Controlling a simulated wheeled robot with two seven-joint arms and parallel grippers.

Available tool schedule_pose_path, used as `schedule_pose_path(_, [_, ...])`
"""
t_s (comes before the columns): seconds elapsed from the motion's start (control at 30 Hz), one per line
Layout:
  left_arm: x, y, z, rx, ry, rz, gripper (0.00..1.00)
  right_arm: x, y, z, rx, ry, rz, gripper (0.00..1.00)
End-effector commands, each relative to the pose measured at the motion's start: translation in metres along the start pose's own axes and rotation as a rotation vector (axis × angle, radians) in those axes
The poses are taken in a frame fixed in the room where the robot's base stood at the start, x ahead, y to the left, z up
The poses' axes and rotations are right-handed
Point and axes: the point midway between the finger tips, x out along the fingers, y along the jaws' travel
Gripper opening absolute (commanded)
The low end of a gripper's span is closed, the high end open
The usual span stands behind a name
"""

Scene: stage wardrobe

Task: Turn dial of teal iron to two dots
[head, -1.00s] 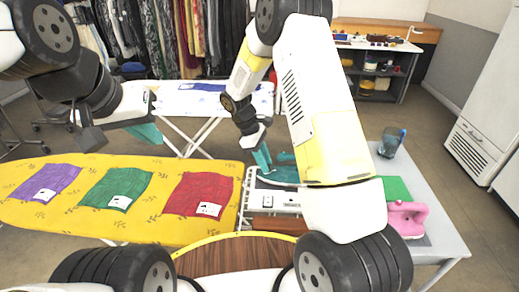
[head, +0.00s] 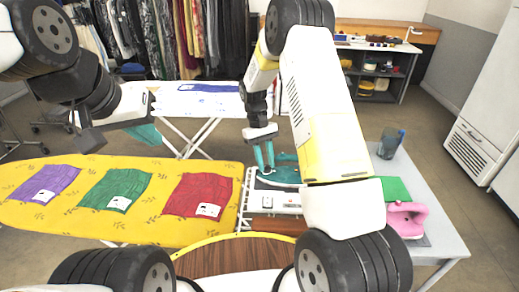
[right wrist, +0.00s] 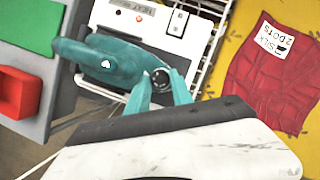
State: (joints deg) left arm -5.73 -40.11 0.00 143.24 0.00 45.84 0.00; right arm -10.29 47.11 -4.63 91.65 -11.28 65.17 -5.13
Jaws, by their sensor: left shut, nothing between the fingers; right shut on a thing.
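The teal iron (head: 284,174) stands on a white rest (head: 274,200) right of the yellow ironing board; my right arm partly hides it. The right wrist view shows the iron (right wrist: 98,62) and its dark round dial (right wrist: 161,79). My right gripper (head: 264,164) reaches down to the iron. Its teal fingers (right wrist: 157,86) are shut on the dial, one on each side. The dial's setting marks are too small to read. My left gripper (head: 151,134) is shut and empty above the far edge of the yellow board.
The yellow board (head: 150,225) carries purple, green and red cloths (head: 200,193) with labels; the red one's label reads silk, 2 dots. A white ironing board stands behind.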

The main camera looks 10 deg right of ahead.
Motion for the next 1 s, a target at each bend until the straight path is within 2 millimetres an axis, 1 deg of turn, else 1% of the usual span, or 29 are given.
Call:
schedule_pose_path(0.1, [0.0,0.0,0.0,0.0,0.0,0.0,0.0,0.0,0.0012,0.0003,0.058,-0.001,-0.023,0.0])
schedule_pose_path(0.3, [0.0,0.0,0.0,0.0,0.0,0.0,0.0,0.0,0.0015,0.0003,0.119,0.0,-0.049,0.0])
schedule_pose_path(0.87, [0.0,0.0,0.0,0.0,0.0,0.0,0.0,-0.0001,0.0016,0.0002,0.145,0.0,-0.059,0.0])
schedule_pose_path(0.9, [0.0,0.0,0.0,0.0,0.0,0.0,0.0,-0.0001,0.0017,0.0002,0.145,0.0,-0.059,0.33])
schedule_pose_path(1.0, [0.0,0.0,0.0,0.0,0.0,0.0,0.0,-0.0001,0.0016,0.0002,0.144,0.0,-0.059,0.49])
